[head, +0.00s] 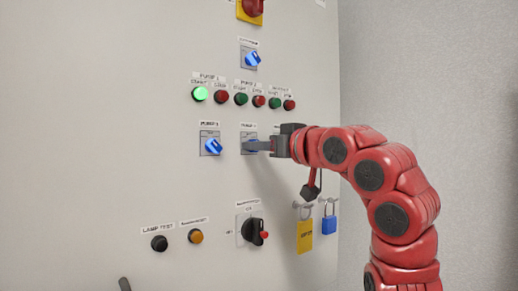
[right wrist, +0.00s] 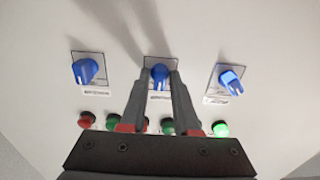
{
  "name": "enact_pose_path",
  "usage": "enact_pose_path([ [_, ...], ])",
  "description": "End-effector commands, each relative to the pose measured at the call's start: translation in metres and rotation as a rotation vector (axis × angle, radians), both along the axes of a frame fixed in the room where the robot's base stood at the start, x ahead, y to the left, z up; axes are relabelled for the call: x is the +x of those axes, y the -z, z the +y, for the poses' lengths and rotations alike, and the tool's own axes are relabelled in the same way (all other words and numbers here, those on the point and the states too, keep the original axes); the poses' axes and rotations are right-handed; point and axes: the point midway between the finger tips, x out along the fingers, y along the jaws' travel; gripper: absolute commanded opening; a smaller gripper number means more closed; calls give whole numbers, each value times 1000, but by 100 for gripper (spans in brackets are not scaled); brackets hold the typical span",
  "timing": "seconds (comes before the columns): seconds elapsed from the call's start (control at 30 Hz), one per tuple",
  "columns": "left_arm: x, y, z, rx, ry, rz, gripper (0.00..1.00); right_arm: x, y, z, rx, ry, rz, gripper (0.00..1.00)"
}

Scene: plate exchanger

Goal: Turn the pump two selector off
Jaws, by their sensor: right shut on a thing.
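The pump two selector (head: 250,146) is a blue knob on a small grey plate in the middle of the panel. My right gripper (head: 256,146) reaches it from the right and is shut on the knob. In the right wrist view the selector (right wrist: 160,74) sits between the two finger tips (right wrist: 159,82). The fingers hide part of the knob, and I cannot tell its exact pointer angle. My left gripper is not clearly seen.
The pump one selector (head: 210,146) is close on the left. Above is a row of lamps and buttons, with one green lamp (head: 200,94) lit. Below are a black selector (head: 252,232), a yellow tag (head: 305,236) and a blue padlock (head: 328,224).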

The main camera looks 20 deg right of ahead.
Motion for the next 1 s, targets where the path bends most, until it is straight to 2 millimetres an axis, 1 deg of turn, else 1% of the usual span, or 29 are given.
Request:
enact_pose_path([
  [0.27,0,0,0,0,0,0,50,0,0,0,0,0,1,0],
  [0.3,0,0,0,0,0,0,50,0,0,0,0,0,1,37],
  [0.37,0,0,0,0,0,0,50,0,0,0,0,0,1,48],
  [0.67,0,0,0,0,0,0,50,-1,0,0,-1,0,0,49],
  [0.77,0,2,0,0,0,0,50,-6,0,-3,0,1,-3,49],
  [0.87,0,4,0,0,0,0,50,-21,-1,-7,0,0,-8,49],
  [0.97,0,6,0,0,0,0,50,-41,0,-16,-1,3,-4,49],
  [1.0,0,6,0,0,0,0,50,-52,0,-21,-1,5,-5,49],
])
